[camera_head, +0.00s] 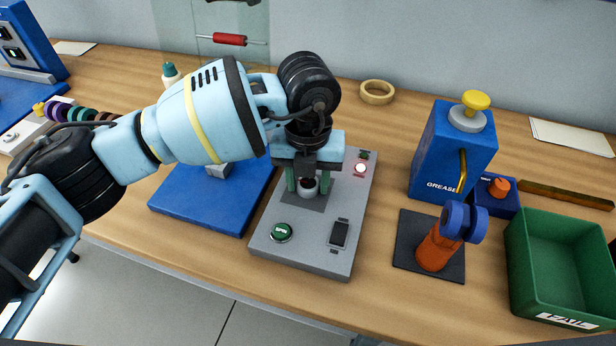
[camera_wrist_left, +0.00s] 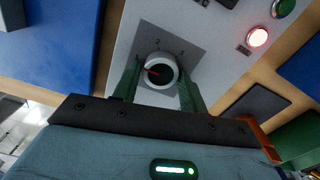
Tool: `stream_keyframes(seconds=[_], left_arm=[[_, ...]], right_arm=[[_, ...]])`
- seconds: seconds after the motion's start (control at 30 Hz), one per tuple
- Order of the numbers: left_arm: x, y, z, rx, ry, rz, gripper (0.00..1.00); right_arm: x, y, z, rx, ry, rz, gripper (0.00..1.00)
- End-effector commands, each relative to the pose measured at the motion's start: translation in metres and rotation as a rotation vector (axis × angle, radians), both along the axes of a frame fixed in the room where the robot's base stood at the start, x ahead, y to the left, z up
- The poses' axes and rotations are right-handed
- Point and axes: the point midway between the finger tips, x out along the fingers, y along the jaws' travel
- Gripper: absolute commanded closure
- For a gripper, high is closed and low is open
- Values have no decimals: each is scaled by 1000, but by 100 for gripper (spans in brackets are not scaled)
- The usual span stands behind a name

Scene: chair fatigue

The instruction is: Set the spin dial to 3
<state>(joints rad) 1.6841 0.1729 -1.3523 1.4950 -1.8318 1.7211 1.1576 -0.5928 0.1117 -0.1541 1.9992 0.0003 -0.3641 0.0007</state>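The spin dial (camera_head: 308,187) is a round white-rimmed knob on a dark grey plate on the light grey panel (camera_head: 300,250). My right gripper is not in view.
The panel has a green button (camera_head: 281,232), a lit red lamp (camera_head: 361,169) and a dark switch (camera_head: 340,234). A blue base (camera_head: 200,214) stands left. Right are an orange part (camera_head: 435,250), a blue grease box (camera_head: 430,150) and a green bin (camera_head: 520,262).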

Motion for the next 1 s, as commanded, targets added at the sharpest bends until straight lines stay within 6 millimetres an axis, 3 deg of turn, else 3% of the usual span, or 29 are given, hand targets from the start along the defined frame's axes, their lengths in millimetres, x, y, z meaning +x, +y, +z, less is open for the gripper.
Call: stream_keyframes(seconds=[0.03,0.2,0.57,1.0], left_arm=[[0,0,0,0,0,0,64],[0,0,0,0,0,0,85],[0,1,1,1,-1,-62,85],[1,2,1,2,0,-411,85]], right_arm=[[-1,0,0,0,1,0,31],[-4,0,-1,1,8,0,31],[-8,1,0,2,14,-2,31],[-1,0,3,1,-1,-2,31]])
